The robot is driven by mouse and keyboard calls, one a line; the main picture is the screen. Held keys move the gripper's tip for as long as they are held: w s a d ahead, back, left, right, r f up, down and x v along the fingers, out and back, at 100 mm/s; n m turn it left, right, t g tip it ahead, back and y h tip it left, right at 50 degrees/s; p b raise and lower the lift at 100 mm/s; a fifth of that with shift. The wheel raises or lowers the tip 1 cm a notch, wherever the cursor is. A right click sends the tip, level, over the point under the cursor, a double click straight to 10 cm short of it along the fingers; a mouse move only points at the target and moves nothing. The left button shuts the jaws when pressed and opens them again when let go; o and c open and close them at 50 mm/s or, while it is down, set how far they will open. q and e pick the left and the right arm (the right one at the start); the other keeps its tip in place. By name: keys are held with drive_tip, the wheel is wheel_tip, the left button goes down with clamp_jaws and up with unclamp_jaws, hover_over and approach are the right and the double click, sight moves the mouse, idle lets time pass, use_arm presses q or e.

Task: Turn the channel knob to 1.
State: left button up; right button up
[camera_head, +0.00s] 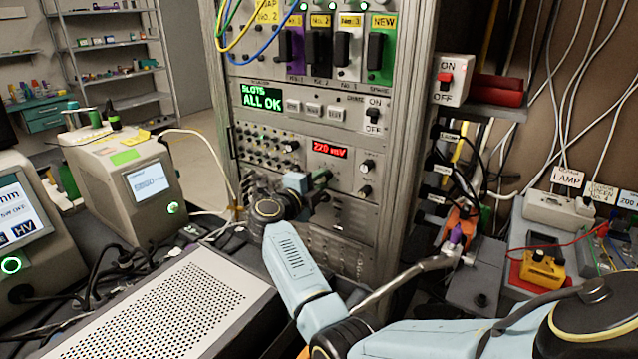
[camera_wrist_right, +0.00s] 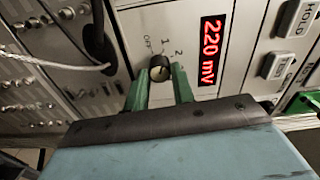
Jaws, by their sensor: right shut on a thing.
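The channel knob (camera_wrist_right: 160,68) is a small dark round knob on a light panel in the right wrist view. The marks OFF, 1 and 2 are printed around it; I cannot tell for sure which one its pointer faces. My right gripper (camera_wrist_right: 161,80) has its green fingers on either side of the knob and is shut on it. In the head view my right gripper (camera_head: 322,181) reaches the panel below the red display (camera_head: 327,150), which reads 220 mV, and hides the knob. My left gripper is not in view.
Other knobs (camera_head: 367,166) sit right of the display. Above are a green "ALL OK" screen (camera_head: 262,96) and an ON/OFF switch (camera_head: 373,115). A cable (camera_wrist_right: 97,45) hangs left of the gripper. A perforated metal box (camera_head: 170,300) stands in front of the rack.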

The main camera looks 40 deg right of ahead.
drive_tip(key=shift+f, duration=0.1)
drive_tip(key=o, duration=1)
drive_tip(key=v, duration=1.3)
drive_tip(key=shift+a+r, duration=0.2)
drive_tip(key=shift+a, duration=0.05)
